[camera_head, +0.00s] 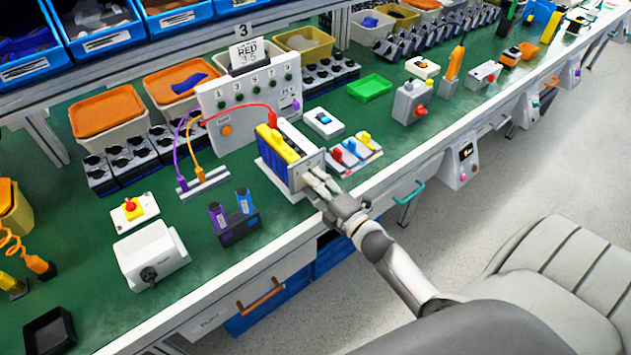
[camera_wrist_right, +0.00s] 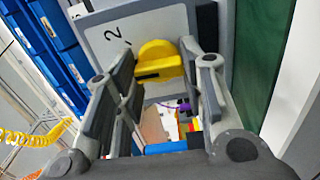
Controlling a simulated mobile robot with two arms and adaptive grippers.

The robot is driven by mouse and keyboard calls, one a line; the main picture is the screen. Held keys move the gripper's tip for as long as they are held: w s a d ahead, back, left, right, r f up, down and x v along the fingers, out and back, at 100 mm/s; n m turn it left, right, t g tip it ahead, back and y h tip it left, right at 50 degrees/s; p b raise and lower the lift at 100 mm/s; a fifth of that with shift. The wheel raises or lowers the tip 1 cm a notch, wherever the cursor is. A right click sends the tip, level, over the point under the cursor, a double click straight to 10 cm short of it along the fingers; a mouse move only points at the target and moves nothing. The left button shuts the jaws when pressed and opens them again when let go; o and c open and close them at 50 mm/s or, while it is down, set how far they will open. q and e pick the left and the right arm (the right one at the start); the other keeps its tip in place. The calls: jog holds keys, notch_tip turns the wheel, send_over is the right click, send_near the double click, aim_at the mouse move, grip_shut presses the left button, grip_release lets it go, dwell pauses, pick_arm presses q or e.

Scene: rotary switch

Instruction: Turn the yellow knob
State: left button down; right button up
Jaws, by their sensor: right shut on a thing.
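The yellow knob (camera_wrist_right: 162,62) is a round dial with a raised grip bar and a dark slot mark. It sits on a grey panel (camera_wrist_right: 112,35) marked "2" in the right wrist view. My right gripper (camera_wrist_right: 158,50) has its two fingers on either side of the knob and is shut on it. In the head view my right gripper (camera_head: 314,180) reaches the front face of a grey box with yellow parts on top (camera_head: 277,144) at the bench edge. The knob is hidden there behind my fingers. My left gripper is not in view.
A white box with a black rotary knob (camera_head: 151,256) stands to the left. Purple and blue pieces in a black holder (camera_head: 238,226) are nearer. A tray of coloured switches (camera_head: 352,155) lies just right of the grey box.

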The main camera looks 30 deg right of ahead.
jog(key=m+p, duration=0.1)
jog(key=m, duration=0.3)
jog(key=shift+r+m+p, duration=0.15)
jog(key=shift+m+p, duration=0.15)
jog(key=shift+p, duration=0.05)
jog(key=shift+d+m+p, duration=0.1)
jog(key=shift+m+p, duration=0.6)
jog(key=shift+m, duration=1.3)
jog(key=o, duration=1)
jog(key=s, duration=0.8)
jog(key=s+d, duration=0.1)
jog(key=s, duration=0.3)
